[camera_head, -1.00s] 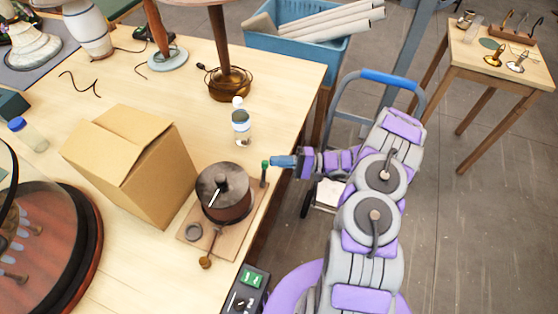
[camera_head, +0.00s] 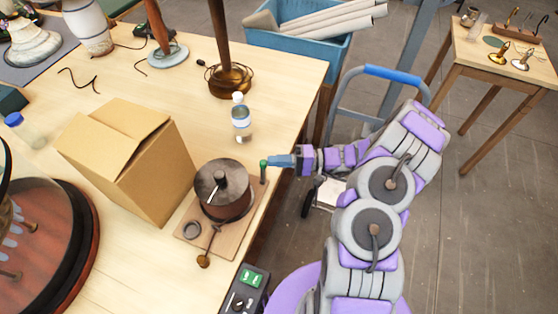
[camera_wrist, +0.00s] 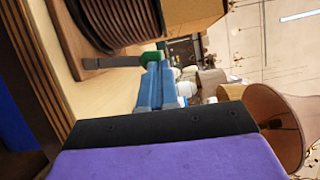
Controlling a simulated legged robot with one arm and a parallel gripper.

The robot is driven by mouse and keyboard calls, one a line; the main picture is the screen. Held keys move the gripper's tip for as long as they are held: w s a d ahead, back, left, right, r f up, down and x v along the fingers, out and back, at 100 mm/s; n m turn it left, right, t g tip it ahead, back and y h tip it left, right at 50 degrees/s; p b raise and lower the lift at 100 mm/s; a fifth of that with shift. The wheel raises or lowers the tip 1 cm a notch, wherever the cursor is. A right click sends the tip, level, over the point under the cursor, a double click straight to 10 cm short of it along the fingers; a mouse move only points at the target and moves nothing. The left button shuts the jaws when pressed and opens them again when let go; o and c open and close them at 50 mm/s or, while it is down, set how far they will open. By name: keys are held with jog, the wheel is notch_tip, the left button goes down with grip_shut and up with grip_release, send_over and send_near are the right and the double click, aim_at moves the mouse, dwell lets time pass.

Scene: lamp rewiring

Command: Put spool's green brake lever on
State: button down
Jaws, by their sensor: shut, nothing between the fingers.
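The dark round spool (camera_head: 222,192) sits on a wooden base board (camera_head: 228,241) near the table's right edge. Its brake lever (camera_head: 263,172) is a thin grey post with a green tip, standing about upright at the board's right side. In the wrist view the grey post (camera_wrist: 112,62) runs out from the board to the green tip (camera_wrist: 152,58). My gripper (camera_head: 270,161) has its blue fingers together at the green tip, on its right side in the head view. In the wrist view the fingertips (camera_wrist: 160,68) overlap the tip's edge; I cannot tell whether they touch.
A cardboard box (camera_head: 128,160) stands left of the spool. A small capped jar (camera_head: 240,122) and a lamp base (camera_head: 230,80) stand behind it. A small control box (camera_head: 248,287) with a green button is at the front. A blue bin (camera_head: 310,45) stands beyond the table.

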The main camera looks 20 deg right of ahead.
jog(key=shift+n, duration=0.5)
jog(key=shift+s+a+r+b, duration=0.15)
jog(key=shift+s+a+b, duration=0.5)
jog(key=shift+s, duration=0.2)
jog(key=shift+s+a+r+b, duration=0.15)
jog(key=shift+s+a+b, duration=0.5)
jog(key=shift+s, duration=0.3)
jog(key=d+r+p, duration=0.2)
jog(key=d, duration=1)
jog(key=shift+s+d+r, duration=0.2)
jog(key=shift+s+r, duration=0.05)
jog(key=shift+d, duration=0.4)
jog(key=shift+a, duration=0.1)
